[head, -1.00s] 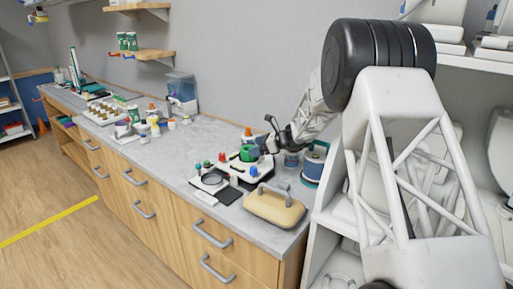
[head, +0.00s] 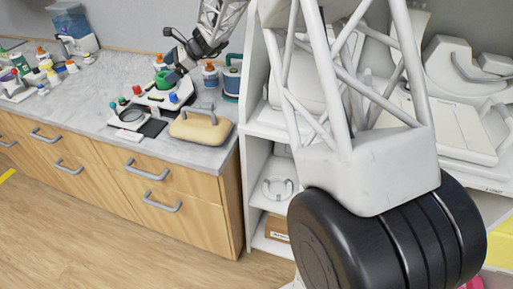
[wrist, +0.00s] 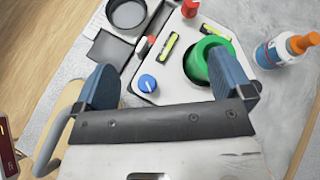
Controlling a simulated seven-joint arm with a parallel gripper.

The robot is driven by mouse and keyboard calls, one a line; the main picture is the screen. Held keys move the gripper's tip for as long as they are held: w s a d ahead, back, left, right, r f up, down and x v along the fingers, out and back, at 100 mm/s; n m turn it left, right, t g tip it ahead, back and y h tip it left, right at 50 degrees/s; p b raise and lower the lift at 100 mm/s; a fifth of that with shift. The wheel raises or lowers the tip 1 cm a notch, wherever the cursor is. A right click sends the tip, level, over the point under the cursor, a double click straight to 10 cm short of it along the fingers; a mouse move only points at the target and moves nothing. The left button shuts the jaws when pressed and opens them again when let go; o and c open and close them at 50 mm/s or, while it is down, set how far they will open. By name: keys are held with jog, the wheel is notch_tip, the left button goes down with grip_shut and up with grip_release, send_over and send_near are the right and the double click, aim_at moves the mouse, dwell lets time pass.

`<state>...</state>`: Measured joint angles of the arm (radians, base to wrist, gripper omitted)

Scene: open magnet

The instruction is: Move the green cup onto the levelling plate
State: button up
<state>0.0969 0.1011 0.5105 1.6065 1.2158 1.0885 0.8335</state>
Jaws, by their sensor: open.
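The green cup (head: 162,79) stands upright at a dark round area on a white plate with coloured knobs and bubble vials, which looks like the levelling plate (head: 157,97). In the wrist view the cup (wrist: 198,66) shows just beyond the right finger, which hides part of it. The plate (wrist: 172,83) shows there with a blue and a red knob. My gripper (wrist: 165,82) is open, with its blue fingers wide apart and nothing between them. In the head view my gripper (head: 178,66) is close by the cup, at its right. I cannot tell whether a finger touches it.
A white device with a dark ring (wrist: 127,13) stands left of the plate. A tan handled case (head: 199,129) is at the counter's front edge. A bottle with an orange cap (wrist: 283,48) stands right of the cup. The counter (head: 107,75) further left has clear room.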

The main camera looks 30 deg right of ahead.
jog(key=s+d+r+n+g+h, duration=0.1)
jog(key=s+r+n+h, duration=0.3)
jog(key=s, duration=1)
jog(key=s+r+n+g+h, duration=0.1)
jog(key=s+r+n, duration=0.45)
jog(key=s, duration=0.95)
jog(key=s+d+f+n+h, duration=0.1)
jog(key=s+d+n+h, duration=0.1)
jog(key=s, duration=0.6)
jog(key=s+d+f+n+h, duration=0.1)
jog(key=s+n, duration=0.3)
jog(key=s, duration=0.5)
jog(key=s+d+f+n+t+h, duration=0.1)
jog(key=s+d+n+h, duration=0.2)
jog(key=s, duration=0.5)
jog(key=shift+s+f, duration=0.2)
